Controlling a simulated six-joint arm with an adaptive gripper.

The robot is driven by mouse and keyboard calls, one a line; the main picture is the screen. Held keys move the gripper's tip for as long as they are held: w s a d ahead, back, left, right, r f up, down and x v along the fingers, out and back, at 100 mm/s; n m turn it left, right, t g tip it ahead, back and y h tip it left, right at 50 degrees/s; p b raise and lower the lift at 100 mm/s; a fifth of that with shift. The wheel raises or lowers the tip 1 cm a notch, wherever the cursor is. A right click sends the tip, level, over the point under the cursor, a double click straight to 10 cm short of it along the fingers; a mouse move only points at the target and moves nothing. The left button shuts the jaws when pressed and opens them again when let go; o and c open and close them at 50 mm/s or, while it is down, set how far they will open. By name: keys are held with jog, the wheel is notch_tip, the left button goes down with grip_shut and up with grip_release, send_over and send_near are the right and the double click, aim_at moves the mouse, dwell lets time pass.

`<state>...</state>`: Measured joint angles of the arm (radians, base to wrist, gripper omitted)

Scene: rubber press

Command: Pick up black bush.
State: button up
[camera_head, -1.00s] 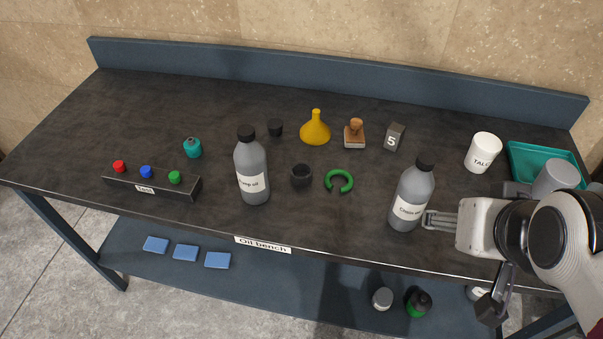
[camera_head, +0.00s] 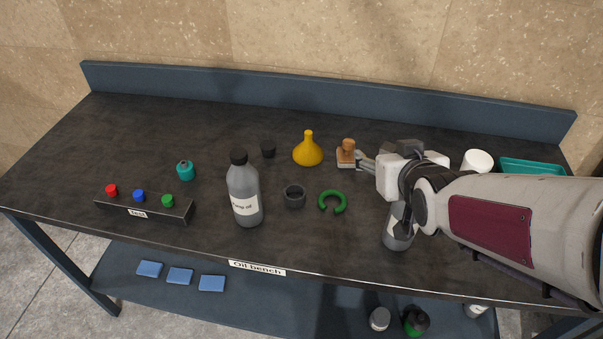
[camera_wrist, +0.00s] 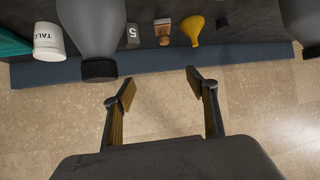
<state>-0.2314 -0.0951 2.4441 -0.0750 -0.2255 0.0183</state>
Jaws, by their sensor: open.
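A black bush (camera_head: 294,197), a short hollow cylinder, stands on the dark bench between the pump oil bottle (camera_head: 245,190) and a green open ring (camera_head: 332,201). I cannot make it out in the wrist view. A smaller black piece (camera_head: 268,149), solid-looking and tapered, stands farther back. My gripper (camera_head: 364,160) is to the right of and behind the bush, close beside the wooden stamp (camera_head: 346,155) in the picture. In the wrist view my gripper (camera_wrist: 158,82) has its fingers spread apart with nothing between them.
A yellow funnel (camera_head: 308,150) stands left of the stamp. My arm partly covers another grey bottle (camera_head: 398,235), a white cup (camera_head: 478,160) and a green tray (camera_head: 530,166). A teal bottle (camera_head: 185,170) and a button box (camera_head: 150,210) are at left. A numbered block (camera_wrist: 132,36) shows in the wrist view.

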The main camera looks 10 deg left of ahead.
jog(key=w+a+f+n+y, duration=0.2)
jog(key=a+f, duration=0.6)
jog(key=f, duration=0.1)
jog(key=n+y, duration=0.1)
jog(key=y, duration=0.1)
send_near(292, 189)
jog(key=shift+w+d+r, duration=0.1)
jog(key=shift+d, duration=0.25)
jog(key=shift+w+d+r, duration=0.15)
jog(key=shift+d, duration=0.25)
jog(key=shift+s+a+f+g, duration=0.25)
jog(key=shift+a+f+g, duration=0.05)
jog(key=shift+a+f, duration=0.15)
jog(key=shift+x, duration=1.25)
jog(key=shift+w, duration=0.1)
jog(key=shift+a+r+x, duration=0.15)
jog(key=shift+x, duration=1.1)
jog(key=shift+a+r+x, duration=0.15)
jog(key=shift+x, duration=1.15)
